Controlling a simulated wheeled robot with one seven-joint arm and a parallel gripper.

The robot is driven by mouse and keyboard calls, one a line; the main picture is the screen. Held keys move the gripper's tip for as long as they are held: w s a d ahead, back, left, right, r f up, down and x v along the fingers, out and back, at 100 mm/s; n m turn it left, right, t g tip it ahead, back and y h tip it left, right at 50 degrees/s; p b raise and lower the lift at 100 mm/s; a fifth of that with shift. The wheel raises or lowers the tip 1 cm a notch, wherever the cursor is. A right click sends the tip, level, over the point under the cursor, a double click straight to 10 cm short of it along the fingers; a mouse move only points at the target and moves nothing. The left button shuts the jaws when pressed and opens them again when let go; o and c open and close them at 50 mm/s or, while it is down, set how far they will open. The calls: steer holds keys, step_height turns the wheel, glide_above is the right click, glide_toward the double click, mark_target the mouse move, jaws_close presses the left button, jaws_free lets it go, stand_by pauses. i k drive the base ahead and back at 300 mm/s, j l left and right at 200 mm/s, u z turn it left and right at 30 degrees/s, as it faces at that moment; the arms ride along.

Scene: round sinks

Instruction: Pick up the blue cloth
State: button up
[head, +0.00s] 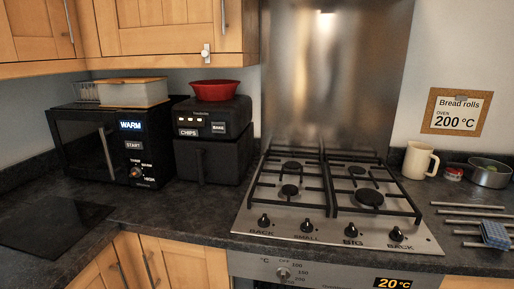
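A blue cloth (495,234), with a light checked pattern, lies at the far right of the head view. It hangs over the metal bars of a rack (468,222) on the dark worktop. The cloth's right side is close to the picture's edge. My gripper is not in view.
A gas hob (336,233) with black grates fills the middle, left of the rack. A cream mug (419,160), a small red jar (453,174) and a metal pan (489,173) stand behind the rack. A microwave (112,146) and an air fryer (212,140) stand at left.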

mark_target(494, 235)
steer(key=i+j, duration=0.1)
steer(key=j, duration=0.7)
steer(key=j+z, duration=0.35)
steer(key=i+j+z, duration=0.1)
steer(key=j+z, duration=0.55)
steer(key=i+j+z, duration=0.1)
steer(key=z, duration=0.55)
steer(key=i+j, duration=0.3)
